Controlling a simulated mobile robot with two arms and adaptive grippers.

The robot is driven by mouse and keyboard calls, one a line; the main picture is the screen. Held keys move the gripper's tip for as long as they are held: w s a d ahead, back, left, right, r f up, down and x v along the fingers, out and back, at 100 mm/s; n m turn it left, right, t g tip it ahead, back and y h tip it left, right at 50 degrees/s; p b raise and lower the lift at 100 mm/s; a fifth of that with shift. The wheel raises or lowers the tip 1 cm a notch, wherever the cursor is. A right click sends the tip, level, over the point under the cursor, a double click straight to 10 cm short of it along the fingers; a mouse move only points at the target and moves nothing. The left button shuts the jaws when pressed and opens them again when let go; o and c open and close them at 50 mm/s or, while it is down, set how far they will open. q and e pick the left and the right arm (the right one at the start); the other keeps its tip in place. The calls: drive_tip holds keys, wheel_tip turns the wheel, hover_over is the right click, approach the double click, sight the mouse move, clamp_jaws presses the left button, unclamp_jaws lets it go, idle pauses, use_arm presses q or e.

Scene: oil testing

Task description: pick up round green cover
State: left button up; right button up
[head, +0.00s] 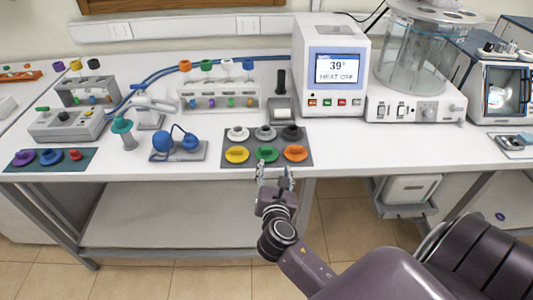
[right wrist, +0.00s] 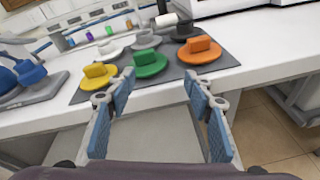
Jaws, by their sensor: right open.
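The round green cover (head: 267,154) lies on a dark grey mat (head: 252,146) near the front edge of the bench, between a yellow cover (head: 236,154) and an orange cover (head: 295,153). It also shows in the right wrist view (right wrist: 150,64), with a raised green grip on top. My right gripper (head: 273,172) is open and empty, just in front of the bench edge and short of the green cover. In the right wrist view its two blue-padded fingers (right wrist: 160,88) stand apart, with the green cover ahead between them. My left gripper is not in view.
White, grey and black covers (head: 265,132) sit in the mat's back row. A tube rack (head: 218,97) stands behind, and a heater showing 39° (head: 330,65) is behind right. A blue device (head: 178,146) lies left of the mat, with bare white bench between.

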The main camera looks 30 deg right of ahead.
sight(267, 150)
drive_tip(key=w+n, duration=0.1)
drive_tip(key=r+n+t, duration=0.1)
drive_tip(key=w+n, duration=0.1)
drive_tip(key=shift+w+a+r+n, duration=0.15)
drive_tip(key=shift+w+r+n, duration=0.15)
drive_tip(key=shift+w, duration=0.05)
drive_tip(key=shift+p+x, duration=0.55)
drive_tip(key=shift+x, duration=3.15)
drive_tip(key=shift+a+f, duration=0.1)
drive_tip(key=shift+a, duration=0.1)
drive_tip(key=c, duration=1.2)
